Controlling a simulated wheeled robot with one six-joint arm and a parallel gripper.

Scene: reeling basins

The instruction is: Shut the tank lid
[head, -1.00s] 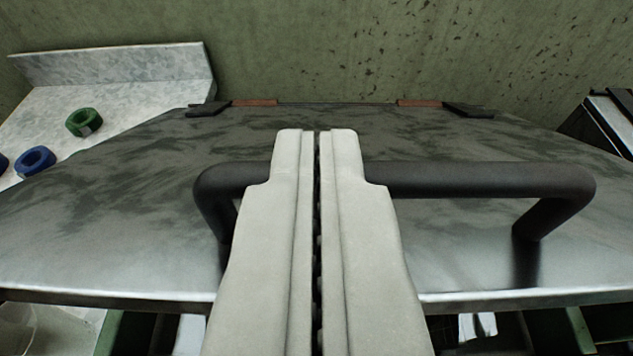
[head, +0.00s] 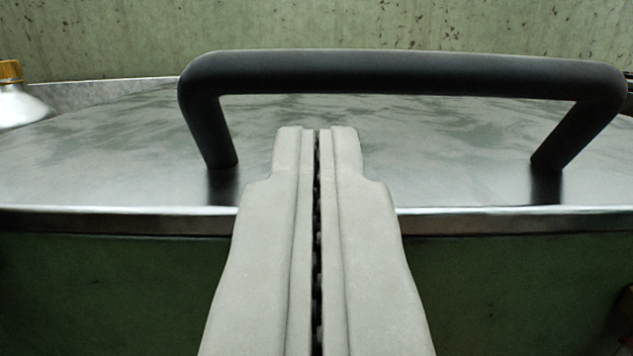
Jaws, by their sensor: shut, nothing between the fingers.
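The tank lid (head: 400,150) is a mottled grey metal plate with a bright front edge. It lies nearly flat over the green tank front (head: 110,290), with only a thin dark line under its edge; I cannot tell whether it touches the rim. A black bar handle (head: 400,73) stands up from the lid on two legs. My gripper (head: 317,130) is shut and empty. Its pale fingers point forward across the lid's front edge and, in the picture, end below the handle bar between its legs. They hide part of the edge, and contact is not clear.
A white bottle with a gold cap (head: 12,95) stands at the far left. A green, stained wall (head: 320,25) rises behind the lid. The space in front of the tank looks clear.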

